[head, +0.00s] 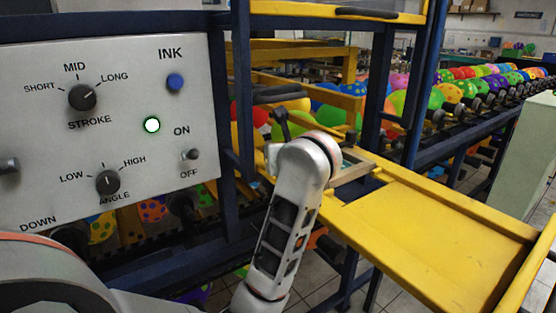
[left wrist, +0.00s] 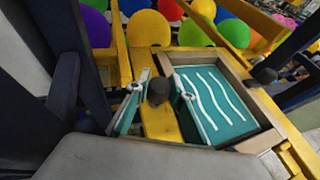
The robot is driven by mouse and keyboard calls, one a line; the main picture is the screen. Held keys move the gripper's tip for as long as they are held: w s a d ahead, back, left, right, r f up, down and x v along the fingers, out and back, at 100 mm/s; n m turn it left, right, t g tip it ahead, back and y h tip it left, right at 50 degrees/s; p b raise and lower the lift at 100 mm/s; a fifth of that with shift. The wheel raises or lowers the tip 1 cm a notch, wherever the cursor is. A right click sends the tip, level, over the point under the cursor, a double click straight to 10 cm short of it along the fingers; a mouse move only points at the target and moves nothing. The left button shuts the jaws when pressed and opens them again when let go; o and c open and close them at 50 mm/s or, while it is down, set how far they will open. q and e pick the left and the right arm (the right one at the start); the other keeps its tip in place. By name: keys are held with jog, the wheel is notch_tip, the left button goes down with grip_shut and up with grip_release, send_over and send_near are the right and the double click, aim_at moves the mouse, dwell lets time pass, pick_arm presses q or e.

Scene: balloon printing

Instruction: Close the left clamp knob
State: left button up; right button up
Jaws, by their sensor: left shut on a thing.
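The left clamp knob (left wrist: 158,92) is a dark, rounded knob beside the frame in the left wrist view. My left gripper (left wrist: 161,84) has one finger on each side of it and is shut on it. A teal plate with white wavy lines (left wrist: 220,98) lies in a pale frame just right of the gripper. A second dark knob (left wrist: 266,75) stands at the frame's right side. In the head view my arm covers most of the gripper and the clamp area. My right gripper is not in view.
A grey control panel (head: 130,190) with dials stands at the left of the head view. Dark blue posts (head: 240,90) rise close to my arm. A yellow tray (head: 420,235) extends to the right. Colourful balloons (head: 465,88) line the conveyor behind.

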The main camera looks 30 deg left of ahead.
pick_arm(q)
jog(key=shift+m+t+h, duration=0.4)
jog(key=shift+m, duration=0.1)
jog(key=o, duration=1.1)
jog(key=shift+o, duration=0.2)
notch_tip(320, 180, up, 10)
